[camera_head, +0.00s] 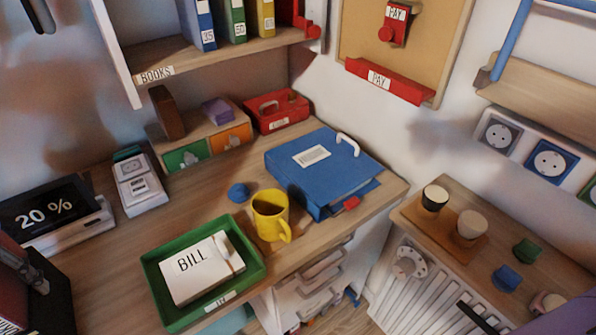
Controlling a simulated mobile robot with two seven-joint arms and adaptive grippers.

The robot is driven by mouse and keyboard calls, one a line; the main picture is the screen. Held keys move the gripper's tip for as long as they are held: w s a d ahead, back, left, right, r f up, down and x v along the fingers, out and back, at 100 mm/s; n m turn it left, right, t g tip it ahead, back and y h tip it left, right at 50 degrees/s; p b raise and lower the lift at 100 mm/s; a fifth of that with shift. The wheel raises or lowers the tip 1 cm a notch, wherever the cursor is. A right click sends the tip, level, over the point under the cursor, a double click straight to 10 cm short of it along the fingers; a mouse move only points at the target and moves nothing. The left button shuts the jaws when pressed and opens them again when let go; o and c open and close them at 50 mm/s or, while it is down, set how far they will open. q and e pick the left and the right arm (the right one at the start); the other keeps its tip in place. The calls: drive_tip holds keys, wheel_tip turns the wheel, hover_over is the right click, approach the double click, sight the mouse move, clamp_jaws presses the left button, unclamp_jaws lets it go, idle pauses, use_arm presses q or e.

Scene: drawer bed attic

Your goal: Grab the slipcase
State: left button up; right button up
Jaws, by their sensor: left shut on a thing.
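My left gripper (36,279) is at the lower left edge, shut on the upper part of a dark, box-like thing with a dark red side. I take this to be the slipcase (58,305). It stands upright at the left front of the wooden desk, and the picture's edges cut it off. Some pale lettering shows low on its red side. I cannot tell whether its base touches the desk.
A digital display (45,208) reading "20 %" stands just behind the slipcase. A green tray (163,286) with a BILL box (201,270), a yellow mug (270,216) and a blue binder (318,168) lie to the right. A bookshelf (215,50) hangs above. Bare desk separates slipcase and tray.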

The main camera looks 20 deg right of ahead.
use_arm(q)
clamp_jaws()
drive_tip(key=shift+r, duration=0.15)
